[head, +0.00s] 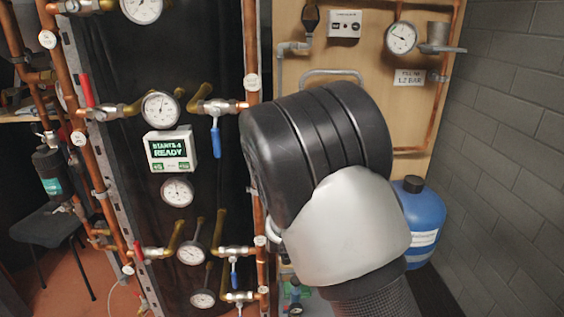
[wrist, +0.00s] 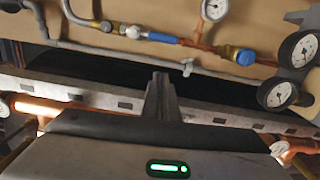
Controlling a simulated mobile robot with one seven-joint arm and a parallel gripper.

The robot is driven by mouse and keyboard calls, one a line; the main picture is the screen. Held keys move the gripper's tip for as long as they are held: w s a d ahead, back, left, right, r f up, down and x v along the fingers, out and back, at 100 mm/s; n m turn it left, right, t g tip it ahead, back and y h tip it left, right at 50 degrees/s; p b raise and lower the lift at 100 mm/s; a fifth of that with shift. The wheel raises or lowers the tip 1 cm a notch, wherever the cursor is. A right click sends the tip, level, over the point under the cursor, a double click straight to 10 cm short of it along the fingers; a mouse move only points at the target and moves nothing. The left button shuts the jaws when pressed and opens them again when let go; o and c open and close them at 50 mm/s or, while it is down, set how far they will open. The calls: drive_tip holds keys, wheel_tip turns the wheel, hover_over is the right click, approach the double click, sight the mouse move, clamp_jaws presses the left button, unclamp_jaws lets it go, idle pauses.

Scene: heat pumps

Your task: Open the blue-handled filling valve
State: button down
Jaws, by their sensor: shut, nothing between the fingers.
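In the wrist view, a pipe run on the wooden board carries a blue, elongated piece (wrist: 163,38) that looks like a valve handle lying along the pipe, and a round blue cap (wrist: 246,57) to its right. I cannot tell for sure which is the filling valve. My gripper (wrist: 160,78) is shut and empty, its fingers pointing toward the board, below the pipe run in the picture and apart from it. In the head view my arm hides the gripper and the middle of the board. There, a blue lever (head: 216,137) hangs down on the black panel, with a smaller blue lever (head: 234,272) below.
A metal frame rail (wrist: 90,90) crosses the wrist view near my gripper. Copper pipes (head: 252,50) and gauges (head: 161,107) line the black panel. A blue tank (head: 420,215) stands right of my arm, by the grey block wall (head: 510,150).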

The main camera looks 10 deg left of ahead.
drive_tip(key=shift+s+d, duration=0.15)
drive_tip(key=shift+s, duration=1)
drive_tip(key=shift+s+d, duration=0.15)
drive_tip(key=shift+s, duration=0.95)
drive_tip(key=s+d+r+m+g, duration=0.3)
drive_tip(key=s+d+m, duration=0.2)
drive_tip(key=d+m, duration=0.1)
drive_tip(key=s+d+r+m+g, duration=0.3)
drive_tip(key=s+d+m, duration=0.2)
drive_tip(key=d, duration=0.1)
drive_tip(key=s+d+m+g+h, duration=0.1)
drive_tip(key=s+d+m+g, duration=0.3)
drive_tip(key=s, duration=0.8)
drive_tip(key=s+d+m+g+h, duration=0.1)
drive_tip(key=s+d+m+g, duration=0.1)
drive_tip(key=s+d+m, duration=0.65)
drive_tip(key=s+r+n+p, duration=0.1)
drive_tip(key=r+p, duration=0.9)
drive_tip(key=p, duration=0.1)
drive_tip(key=s+a+r+n+p, duration=0.1)
drive_tip(key=s+r+n+p, duration=0.1)
drive_tip(key=r+p, duration=0.9)
drive_tip(key=shift+a+r+h+p, duration=0.25)
drive_tip(key=shift+a+h+p, duration=0.05)
drive_tip(key=shift+p, duration=0.05)
